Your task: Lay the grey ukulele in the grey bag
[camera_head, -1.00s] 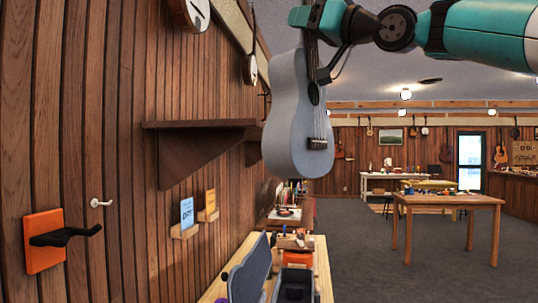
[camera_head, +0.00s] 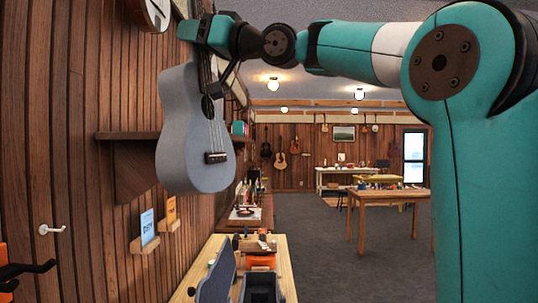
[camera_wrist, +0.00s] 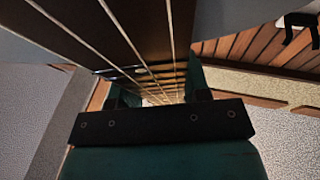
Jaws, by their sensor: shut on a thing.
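The grey ukulele (camera_head: 196,130) hangs upright in the head view, body down, strings facing the camera side. My gripper (camera_head: 207,36) is shut on its neck near the top. In the wrist view the neck and strings (camera_wrist: 110,50) run between the fingers of my gripper (camera_wrist: 152,92). The grey bag (camera_head: 262,286) seems to be the open grey case on the bench at the bottom of the head view, with its lid (camera_head: 216,276) raised on the left. The ukulele is above and to the left of it in the picture, well apart. The bag's lower part is cut off.
A wooden shelf (camera_head: 127,136) sticks out from the plank wall just left of the ukulele. A blue card (camera_head: 148,226) and an orange card (camera_head: 171,211) stand on small ledges. The bench (camera_head: 284,268) also carries an orange item (camera_head: 262,261).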

